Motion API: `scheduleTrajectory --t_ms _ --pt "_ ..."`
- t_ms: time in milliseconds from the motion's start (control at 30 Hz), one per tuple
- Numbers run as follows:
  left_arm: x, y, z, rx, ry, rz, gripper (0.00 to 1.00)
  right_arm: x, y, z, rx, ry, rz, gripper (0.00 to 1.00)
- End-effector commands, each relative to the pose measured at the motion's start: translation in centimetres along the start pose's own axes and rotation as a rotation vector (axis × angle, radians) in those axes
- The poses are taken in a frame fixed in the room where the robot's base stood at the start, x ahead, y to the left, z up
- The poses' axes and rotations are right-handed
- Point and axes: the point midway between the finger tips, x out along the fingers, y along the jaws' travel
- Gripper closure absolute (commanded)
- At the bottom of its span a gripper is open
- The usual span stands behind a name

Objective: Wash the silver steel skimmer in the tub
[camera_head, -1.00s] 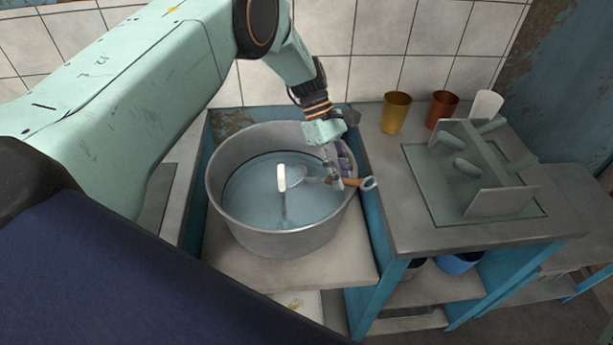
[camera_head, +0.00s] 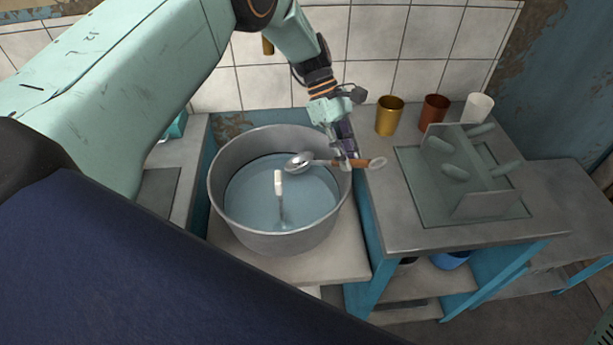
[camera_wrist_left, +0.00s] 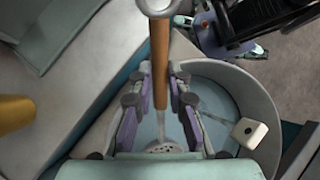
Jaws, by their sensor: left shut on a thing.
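The steel skimmer (camera_head: 299,162) has a silver bowl and a brown handle with a pale ring end. My left gripper (camera_head: 346,157) is shut on its handle and holds it above the tub's right side. The bowl end points left over the water. In the left wrist view the brown handle (camera_wrist_left: 160,65) lies between the fingers of the gripper (camera_wrist_left: 160,95), and the perforated bowl (camera_wrist_left: 165,147) shows below. The round grey tub (camera_head: 281,243) holds bluish water. A white-ended tool (camera_head: 279,185) stands in the water. My right gripper is not in view.
A gold cup (camera_head: 390,116), a red-brown cup (camera_head: 434,113) and a white cup (camera_head: 478,108) stand on the right counter (camera_head: 385,215). A drying rack (camera_head: 470,180) is in front of them. A tiled wall is behind.

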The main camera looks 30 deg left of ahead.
Motion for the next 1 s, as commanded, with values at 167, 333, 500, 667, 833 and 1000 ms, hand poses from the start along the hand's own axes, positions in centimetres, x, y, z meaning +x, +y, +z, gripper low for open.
scheduleTrajectory --t_ms 167,333,500,667,833,1000 --pt "-1.2 -0.2 0.9 0.0 0.0 0.0 1.0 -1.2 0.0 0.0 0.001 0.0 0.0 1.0" --pt "-2.1 -0.3 1.5 -0.001 0.0 -0.001 1.0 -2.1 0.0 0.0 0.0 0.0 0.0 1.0" --pt "-3.0 -0.5 2.2 -0.001 0.0 -0.001 1.0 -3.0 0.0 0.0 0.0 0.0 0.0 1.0" --pt "-3.9 -0.6 2.9 -0.001 0.0 -0.001 1.0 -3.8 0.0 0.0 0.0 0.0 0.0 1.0" --pt "-4.2 -0.7 3.1 -0.001 0.0 -0.001 1.0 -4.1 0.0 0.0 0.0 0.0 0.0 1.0" --pt "-4.2 -0.7 3.1 -0.001 0.0 -0.001 1.0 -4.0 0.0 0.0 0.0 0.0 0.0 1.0"
